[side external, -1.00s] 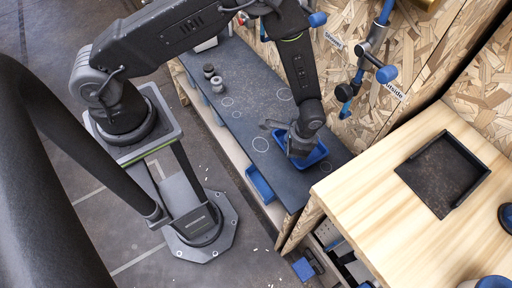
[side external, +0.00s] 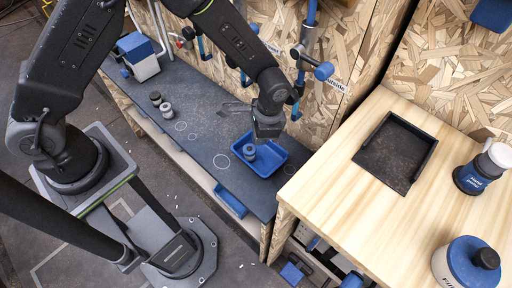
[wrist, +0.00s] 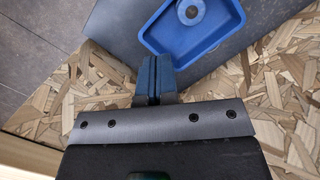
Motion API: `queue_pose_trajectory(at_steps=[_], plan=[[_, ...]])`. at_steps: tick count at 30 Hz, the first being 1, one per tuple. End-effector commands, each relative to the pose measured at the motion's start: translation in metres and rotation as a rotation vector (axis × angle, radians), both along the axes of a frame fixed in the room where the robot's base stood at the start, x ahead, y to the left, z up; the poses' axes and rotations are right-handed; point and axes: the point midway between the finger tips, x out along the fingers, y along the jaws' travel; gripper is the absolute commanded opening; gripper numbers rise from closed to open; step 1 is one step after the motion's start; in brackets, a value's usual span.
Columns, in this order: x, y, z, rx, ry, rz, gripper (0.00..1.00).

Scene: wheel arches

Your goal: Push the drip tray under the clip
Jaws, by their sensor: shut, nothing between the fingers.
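The drip tray (side external: 273,166) is a shallow blue tray lying on the dark shelf, with a grey ring-shaped piece (side external: 250,152) inside it. The tray also shows at the top of the wrist view (wrist: 165,44). My gripper (wrist: 154,76) is shut and empty, its blue fingertips close together just outside the tray's wall-side edge. In the side view my gripper (side external: 268,126) covers part of the tray's far rim; contact cannot be told. A blue-and-black clip (side external: 304,54) is on an upright post at the wall, beside the "outside" label, up and right of the tray.
The dark shelf (side external: 205,125) has white circles and two small dark pieces (side external: 161,103) at left. Its wall side is chipboard (side external: 350,35). A wooden table (side external: 330,190) at right bears a black square tray (side external: 395,152) and blue-and-white containers.

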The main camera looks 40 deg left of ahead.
Motion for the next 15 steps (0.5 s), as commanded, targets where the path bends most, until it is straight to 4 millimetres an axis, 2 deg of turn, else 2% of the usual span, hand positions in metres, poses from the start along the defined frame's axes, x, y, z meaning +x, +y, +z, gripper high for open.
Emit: queue_pose_trajectory(at_steps=[3,6,15], plan=[[0.003,-0.002,0.015,0.0,-0.002,0.0,0.0],[0.003,-0.003,0.02,-0.001,-0.001,-0.001,0.0],[0.003,-0.003,0.022,0.0,0.0,-0.001,0.0]])
